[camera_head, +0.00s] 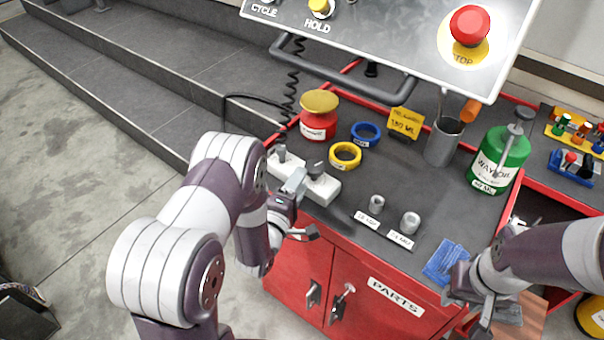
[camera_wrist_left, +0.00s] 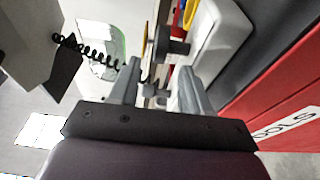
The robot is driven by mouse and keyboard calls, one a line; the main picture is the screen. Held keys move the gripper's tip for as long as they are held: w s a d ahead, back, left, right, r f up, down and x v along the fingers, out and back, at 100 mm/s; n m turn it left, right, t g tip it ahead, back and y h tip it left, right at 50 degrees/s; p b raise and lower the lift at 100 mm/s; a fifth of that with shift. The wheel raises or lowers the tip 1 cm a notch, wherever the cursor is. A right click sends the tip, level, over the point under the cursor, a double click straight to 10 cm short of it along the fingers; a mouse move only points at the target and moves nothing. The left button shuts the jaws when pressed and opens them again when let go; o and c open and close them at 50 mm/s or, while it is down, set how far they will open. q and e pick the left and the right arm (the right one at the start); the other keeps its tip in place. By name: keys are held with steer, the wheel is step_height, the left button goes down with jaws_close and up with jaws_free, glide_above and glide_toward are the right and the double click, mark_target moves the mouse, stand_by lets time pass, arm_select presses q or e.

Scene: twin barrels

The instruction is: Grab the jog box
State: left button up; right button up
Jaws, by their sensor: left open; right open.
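The jog box looks to be the white box (camera_head: 325,190) with dark knobs on top, at the left front edge of the red cart. A black coiled cord (camera_head: 291,85) rises behind it. My left gripper (camera_head: 304,208) is open at the box's front side, partly covering it. In the left wrist view the white box (camera_wrist_left: 222,38) lies beyond and right of my left gripper's open fingers (camera_wrist_left: 160,78), with a grey knob (camera_wrist_left: 179,47) ahead between them. I cannot tell whether they touch. My right gripper (camera_head: 470,311) is open near the cart's front right.
A control panel (camera_head: 400,40) with a red stop button overhangs the cart top (camera_head: 335,215). A red jar (camera_head: 319,122), yellow ring (camera_head: 345,155), blue ring (camera_head: 365,134), green can (camera_head: 499,160) and metal cup (camera_head: 443,142) stand there. Grey steps (camera_head: 120,65) rise behind left.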

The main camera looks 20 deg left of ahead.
mark_target(306, 164)
arm_select(q)
steer(key=shift+w+d, duration=0.15)
steer(key=shift+w, duration=0.4)
steer(key=shift+w+r, duration=0.15)
steer(key=shift+w, duration=0.25)
steer(key=w, duration=0.4)
steer(key=shift+w+p, duration=0.2)
steer(key=shift+p, duration=0.1)
steer(key=shift+s, duration=0.1)
steer(key=shift+c, duration=0.3)
jaws_close()
